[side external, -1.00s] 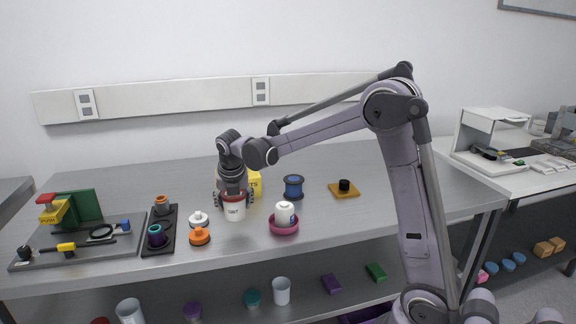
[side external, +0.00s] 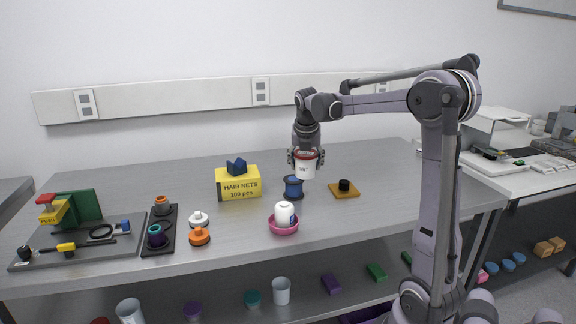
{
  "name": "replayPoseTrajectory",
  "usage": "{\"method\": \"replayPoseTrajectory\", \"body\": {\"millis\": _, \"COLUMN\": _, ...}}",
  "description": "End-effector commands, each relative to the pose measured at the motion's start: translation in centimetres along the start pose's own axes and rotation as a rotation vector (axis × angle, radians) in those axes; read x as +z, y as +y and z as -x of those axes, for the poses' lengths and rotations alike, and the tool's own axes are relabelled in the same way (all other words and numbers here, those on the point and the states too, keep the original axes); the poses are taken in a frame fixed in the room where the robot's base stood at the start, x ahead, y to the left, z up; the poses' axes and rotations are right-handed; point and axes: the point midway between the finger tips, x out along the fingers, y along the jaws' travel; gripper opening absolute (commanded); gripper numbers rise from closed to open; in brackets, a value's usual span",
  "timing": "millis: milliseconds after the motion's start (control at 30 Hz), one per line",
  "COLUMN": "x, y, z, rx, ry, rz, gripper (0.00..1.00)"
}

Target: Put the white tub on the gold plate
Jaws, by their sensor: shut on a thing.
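My gripper (side external: 306,156) is shut on the white tub (side external: 305,169), which has a dark red band near its top and printing on its side. The tub is upright and held in the air, in front of the blue spool in the picture. The gold plate (side external: 335,192) is a flat square on the bench to the right of the tub. A small black knob-like piece (side external: 344,185) stands on the plate.
A blue spool (side external: 293,188) stands left of the gold plate. A pink bowl (side external: 283,228) with a white bottle (side external: 284,212) is nearer the front edge. A yellow hair-net box (side external: 238,184) is farther left. The bench (side external: 400,190) right of the plate is clear.

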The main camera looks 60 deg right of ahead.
Motion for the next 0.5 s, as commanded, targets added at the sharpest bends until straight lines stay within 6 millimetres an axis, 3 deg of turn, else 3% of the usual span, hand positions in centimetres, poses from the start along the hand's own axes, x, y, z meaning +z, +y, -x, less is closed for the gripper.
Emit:
{"method": "replayPoseTrajectory", "body": {"millis": 33, "x": 1.5, "y": -2.3, "z": -0.3, "rx": -0.025, "ry": 0.0, "rz": -0.06, "gripper": 0.23}}
{"method": "replayPoseTrajectory", "body": {"millis": 200, "x": 5.1, "y": -9.5, "z": -0.8, "rx": -0.096, "ry": -0.001, "rz": -0.232, "gripper": 0.23}}
{"method": "replayPoseTrajectory", "body": {"millis": 500, "x": 8.5, "y": -20.9, "z": -0.8, "rx": -0.201, "ry": -0.002, "rz": -0.486, "gripper": 0.23}}
